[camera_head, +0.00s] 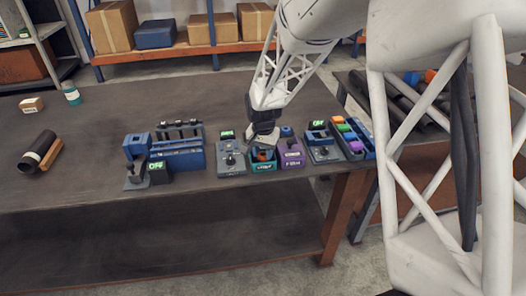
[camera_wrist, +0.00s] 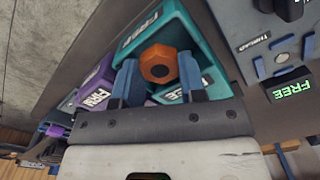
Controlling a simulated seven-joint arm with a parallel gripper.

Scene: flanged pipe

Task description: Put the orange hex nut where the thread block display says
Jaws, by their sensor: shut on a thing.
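The orange hex nut (camera_wrist: 158,64) sits between the two fingers of my gripper (camera_wrist: 158,82) in the wrist view. My gripper is shut on it. In the head view the gripper (camera_head: 263,148) is over the teal bin, and the nut shows as a small orange patch (camera_head: 263,155). The teal bin (camera_wrist: 207,60) is labelled FREE and lies around the nut in the wrist view; I cannot tell whether the nut touches its floor. The grey thread block (camera_head: 230,160) stands left of the teal bin (camera_head: 264,167). Its display (camera_wrist: 291,90) reads FREE in green.
A purple bin (camera_head: 291,154) stands close to the right of the teal bin; its label seems to read FIRM. Beyond it are a grey switch block (camera_head: 323,153) and a tray of coloured blocks (camera_head: 347,138). A blue rack (camera_head: 178,155) stands left. The table's front edge is close.

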